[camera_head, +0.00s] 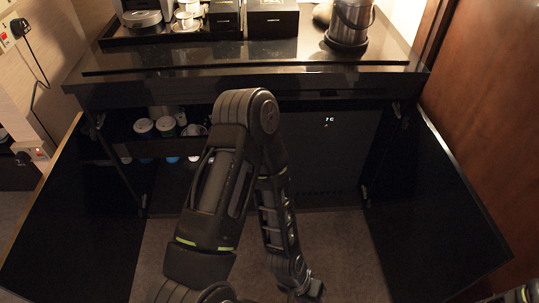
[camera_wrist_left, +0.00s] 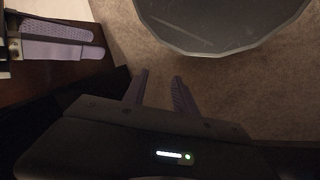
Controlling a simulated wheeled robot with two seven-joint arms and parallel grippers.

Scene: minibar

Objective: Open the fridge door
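The fridge (camera_head: 340,150) is a dark box in the right part of the cabinet, with a small lit display reading 7 C. Its front looks shut, and my left arm hides its left part. My left gripper, low in front of the cabinet, shows in the left wrist view (camera_wrist_left: 161,76) with two fingers apart and only carpet between them. It is open, empty and away from the fridge. Two purple-grey fingers (camera_wrist_left: 60,40) at the upper left of that view look like my right gripper; their gap is unclear.
The left cabinet door (camera_head: 75,210) and right cabinet door (camera_head: 430,205) both stand wide open. Several cups or cans (camera_head: 145,127) sit on a shelf left of the fridge. A metal flask (camera_head: 350,22) stands on the counter (camera_head: 270,52). Carpet between the doors is clear.

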